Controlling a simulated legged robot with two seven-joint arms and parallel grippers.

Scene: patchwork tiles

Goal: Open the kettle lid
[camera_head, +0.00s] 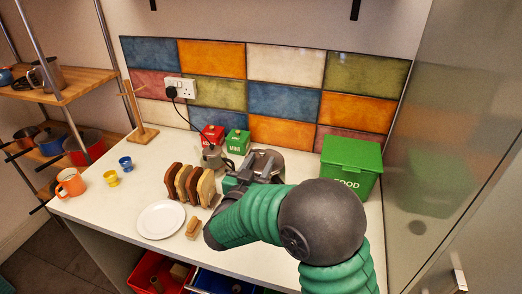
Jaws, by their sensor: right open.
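My left gripper is not in view.
A toast rack (190,184), white plate (161,219) and small brush (194,228) stand left of my arm. Red (213,134) and green (238,142) tins stand behind. A green FOOD bin (350,164) is at right.

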